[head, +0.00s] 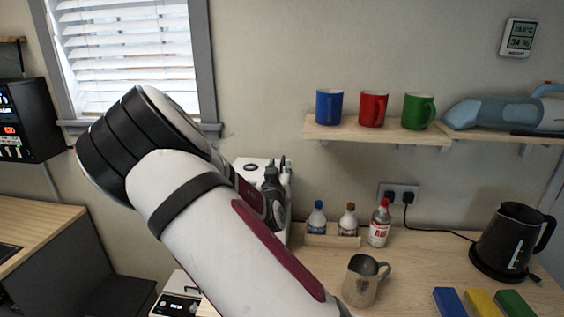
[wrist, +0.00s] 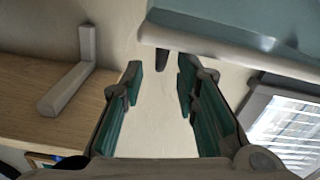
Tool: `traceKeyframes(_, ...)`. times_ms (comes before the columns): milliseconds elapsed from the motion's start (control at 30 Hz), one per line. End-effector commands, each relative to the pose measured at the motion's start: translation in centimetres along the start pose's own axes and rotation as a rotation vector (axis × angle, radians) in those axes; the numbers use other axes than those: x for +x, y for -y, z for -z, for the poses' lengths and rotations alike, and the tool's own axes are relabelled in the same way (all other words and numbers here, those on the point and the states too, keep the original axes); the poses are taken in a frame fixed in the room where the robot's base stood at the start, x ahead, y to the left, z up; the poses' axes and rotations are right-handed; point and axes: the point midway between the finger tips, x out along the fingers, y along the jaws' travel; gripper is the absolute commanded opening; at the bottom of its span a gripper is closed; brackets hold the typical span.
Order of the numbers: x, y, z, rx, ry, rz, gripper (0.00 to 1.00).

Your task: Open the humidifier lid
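My gripper (wrist: 160,80) is open in the wrist view, with two green-padded fingers apart and nothing between them. A pale teal body with a light rim (wrist: 240,45), probably the humidifier, fills the top right of the wrist view. A short dark tab sticks out from its edge near the fingertips; I cannot tell whether they touch. In the head view my gripper (head: 277,190) is beside a white appliance (head: 252,162) at the wall. My arm hides most of this appliance, so its lid state cannot be told.
A wall shelf (head: 330,130) holds blue, red and green mugs and a handheld vacuum (head: 500,112). On the counter are a bottle rack (head: 332,240), a red-capped bottle (head: 379,223), a metal pitcher (head: 361,282), a black kettle (head: 506,240) and coloured blocks (head: 481,303). A window (head: 130,55) is left.

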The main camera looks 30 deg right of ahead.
Motion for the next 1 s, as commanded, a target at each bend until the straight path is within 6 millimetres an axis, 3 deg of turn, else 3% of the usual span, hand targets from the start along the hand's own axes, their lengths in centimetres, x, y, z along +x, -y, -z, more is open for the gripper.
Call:
traceKeyframes(100,2.2,-0.1,0.0,-0.001,-0.001,-0.001,0.28)
traceKeyframes(300,4.4,-0.1,0.0,0.001,0.000,-0.002,0.28)
traceKeyframes(700,5.1,0.0,0.0,0.001,0.001,0.000,0.28)
traceKeyframes(833,5.1,0.0,0.0,0.001,0.001,0.000,0.01)
traceKeyframes(1000,5.1,0.0,0.0,0.001,0.001,0.000,0.00)
